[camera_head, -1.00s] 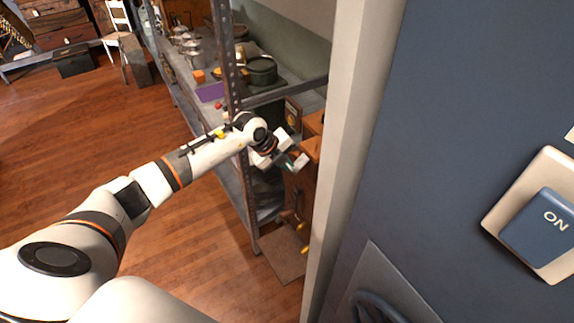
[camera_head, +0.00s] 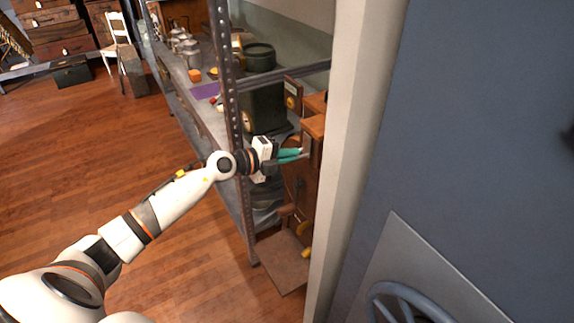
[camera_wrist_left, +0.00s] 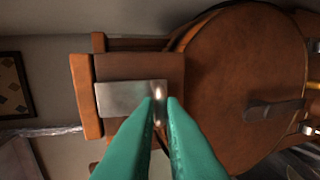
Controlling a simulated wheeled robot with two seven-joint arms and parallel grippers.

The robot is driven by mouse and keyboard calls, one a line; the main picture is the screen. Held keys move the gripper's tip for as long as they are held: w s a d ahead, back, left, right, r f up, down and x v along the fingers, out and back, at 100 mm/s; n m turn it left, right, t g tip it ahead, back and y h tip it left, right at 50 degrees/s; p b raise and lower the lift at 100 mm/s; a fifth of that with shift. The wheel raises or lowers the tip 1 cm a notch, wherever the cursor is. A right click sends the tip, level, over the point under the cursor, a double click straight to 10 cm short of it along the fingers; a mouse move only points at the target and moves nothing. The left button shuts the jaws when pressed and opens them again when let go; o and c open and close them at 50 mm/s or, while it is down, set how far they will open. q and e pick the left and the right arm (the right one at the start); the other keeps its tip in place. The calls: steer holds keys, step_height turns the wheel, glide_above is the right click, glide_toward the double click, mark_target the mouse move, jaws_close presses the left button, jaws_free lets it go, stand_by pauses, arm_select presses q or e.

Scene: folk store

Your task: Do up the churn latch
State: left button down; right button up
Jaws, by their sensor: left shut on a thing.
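The wooden churn (camera_head: 312,185) stands behind the shelf frame in the head view, partly hidden by the pale post. In the left wrist view its round brown wooden end (camera_wrist_left: 235,75) fills the right side. The latch shows as a flat metal plate (camera_wrist_left: 125,98) on a wooden block left of it. My left gripper (camera_head: 302,154) reaches the churn's upper part. In the wrist view its green fingers (camera_wrist_left: 160,101) are closed in at the plate's right edge, shut on the latch. The exact grip is partly hidden by the fingertips. My right gripper is not in view.
A metal shelf upright (camera_head: 229,95) stands close to my left arm. Pots and small goods sit on the shelf (camera_head: 215,112). The pale post (camera_head: 355,150) and blue panel (camera_head: 470,130) close off the right. The wooden floor (camera_head: 110,150) at left is open.

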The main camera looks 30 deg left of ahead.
arm_select(q)
steer(key=shift+d+f+h+b, duration=0.15)
steer(key=shift+f+h+b, duration=0.2)
steer(key=shift+b, duration=0.2)
steer(key=c, duration=1.5)
jaws_free()
steer(key=shift+w, duration=0.15)
steer(key=shift+c, duration=0.2)
steer(key=shift+r+t, duration=0.1)
steer(key=shift+t, duration=0.2)
steer(key=b+v, duration=0.1)
steer(key=v, duration=1.1)
steer(key=shift+b, duration=0.4)
